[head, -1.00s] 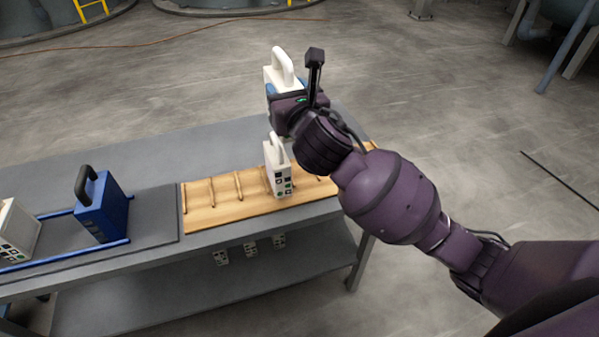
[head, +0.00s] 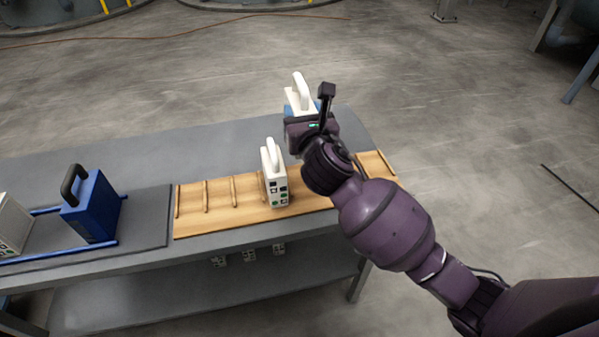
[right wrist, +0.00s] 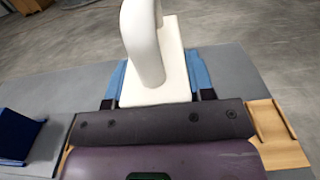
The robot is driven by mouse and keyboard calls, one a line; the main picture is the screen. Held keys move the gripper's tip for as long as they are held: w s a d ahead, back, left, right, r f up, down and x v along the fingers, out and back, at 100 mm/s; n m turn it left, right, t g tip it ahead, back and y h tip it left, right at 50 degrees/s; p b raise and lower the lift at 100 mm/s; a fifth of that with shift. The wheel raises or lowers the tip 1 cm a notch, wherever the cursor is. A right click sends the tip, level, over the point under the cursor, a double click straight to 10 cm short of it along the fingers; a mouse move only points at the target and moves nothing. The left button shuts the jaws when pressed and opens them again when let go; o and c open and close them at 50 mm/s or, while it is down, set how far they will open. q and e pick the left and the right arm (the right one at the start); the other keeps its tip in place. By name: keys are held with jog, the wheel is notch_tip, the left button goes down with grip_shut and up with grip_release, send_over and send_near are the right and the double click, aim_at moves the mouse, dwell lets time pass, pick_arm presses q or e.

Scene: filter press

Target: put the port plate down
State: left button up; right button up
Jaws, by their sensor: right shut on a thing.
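My right gripper (head: 301,118) is shut on the port plate (head: 300,93), a white block with a loop handle on top. In the right wrist view the port plate (right wrist: 160,70) stands between the blue finger pads, handle toward the camera. The gripper is over the right part of the wooden rack (head: 225,213); the plate's lower part is hidden behind my wrist, so I cannot tell whether it touches the rack. A second white plate (head: 274,178), with dark and green ports on its face, stands upright in the rack just left of my wrist. My left gripper is not in view.
A blue plate with a black handle (head: 90,206) stands between blue rails on the dark mat at left, with a pale block (head: 12,225) beside it. The rack's left slots are empty.

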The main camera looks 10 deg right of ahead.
notch_tip(320, 180, down, 6)
jog(key=shift+f+b, duration=0.25)
jog(key=shift+b, duration=0.6)
notch_tip(320, 180, down, 9)
jog(key=b, duration=0.3)
jog(key=shift+r, duration=0.1)
jog(key=shift+f+b, duration=0.25)
jog(key=shift+b, duration=0.05)
jog(key=shift+r, duration=0.2)
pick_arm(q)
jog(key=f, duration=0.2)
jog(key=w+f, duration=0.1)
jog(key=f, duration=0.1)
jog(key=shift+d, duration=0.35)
pick_arm(e)
jog(key=shift+f, duration=0.1)
jog(key=o, duration=0.9)
jog(key=shift+f, duration=0.1)
jog(key=shift+c, duration=0.2)
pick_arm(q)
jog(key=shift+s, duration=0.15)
